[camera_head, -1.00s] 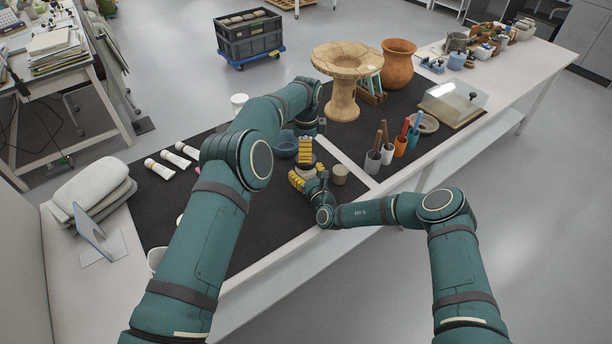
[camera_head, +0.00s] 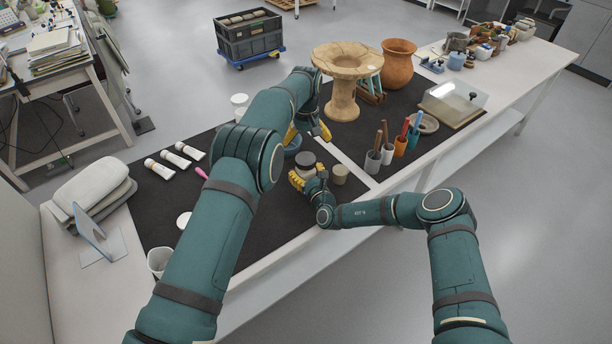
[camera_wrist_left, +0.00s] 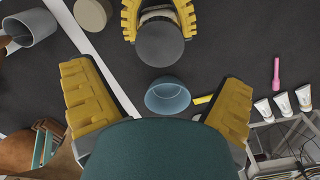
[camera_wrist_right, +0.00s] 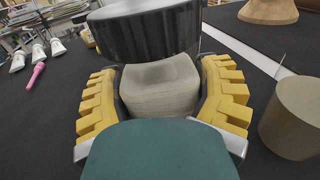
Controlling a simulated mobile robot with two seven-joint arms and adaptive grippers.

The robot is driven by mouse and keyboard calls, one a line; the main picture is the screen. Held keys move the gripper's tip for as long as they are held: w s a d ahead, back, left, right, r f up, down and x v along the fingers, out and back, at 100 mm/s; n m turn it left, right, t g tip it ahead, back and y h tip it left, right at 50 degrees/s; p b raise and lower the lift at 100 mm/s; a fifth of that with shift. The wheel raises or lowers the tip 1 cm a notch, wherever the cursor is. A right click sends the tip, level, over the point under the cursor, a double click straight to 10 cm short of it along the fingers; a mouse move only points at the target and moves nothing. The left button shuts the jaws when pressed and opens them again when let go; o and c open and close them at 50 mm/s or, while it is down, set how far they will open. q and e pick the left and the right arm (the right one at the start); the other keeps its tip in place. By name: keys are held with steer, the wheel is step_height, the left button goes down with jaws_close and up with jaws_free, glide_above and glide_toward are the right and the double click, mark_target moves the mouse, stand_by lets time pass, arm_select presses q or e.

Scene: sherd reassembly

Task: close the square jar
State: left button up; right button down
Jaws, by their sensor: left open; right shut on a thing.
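The square jar (camera_wrist_right: 160,90) is pale grey-beige with rounded corners and stands between the yellow fingers of my right gripper (camera_head: 300,178), which is shut on it. A round dark lid (camera_head: 306,158) is on top of the jar. It also shows from above in the left wrist view (camera_wrist_left: 160,43) and wide and close in the right wrist view (camera_wrist_right: 145,30). I cannot tell whether it is fully seated. My left gripper (camera_head: 309,131) is open and empty, behind and above the jar, apart from the lid.
A blue bowl (camera_wrist_left: 168,97) stands just behind the jar, and a beige cylinder (camera_head: 340,174) stands close on its right. Tool cups (camera_head: 373,162), a stone pedestal (camera_head: 343,95) and a clay pot (camera_head: 397,65) are further right. White tubes (camera_head: 175,159) lie at left on the dark mat.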

mark_target(306, 159)
arm_select(q)
steer(key=shift+r+n, duration=0.1)
steer(key=shift+n, duration=0.4)
steer(key=shift+f, duration=4.05)
steer(key=c, duration=1.3)
steer(key=shift+m, duration=0.3)
steer(key=o, duration=1.4)
steer(key=shift+c, duration=0.2)
step_height(306, 159, up, 12)
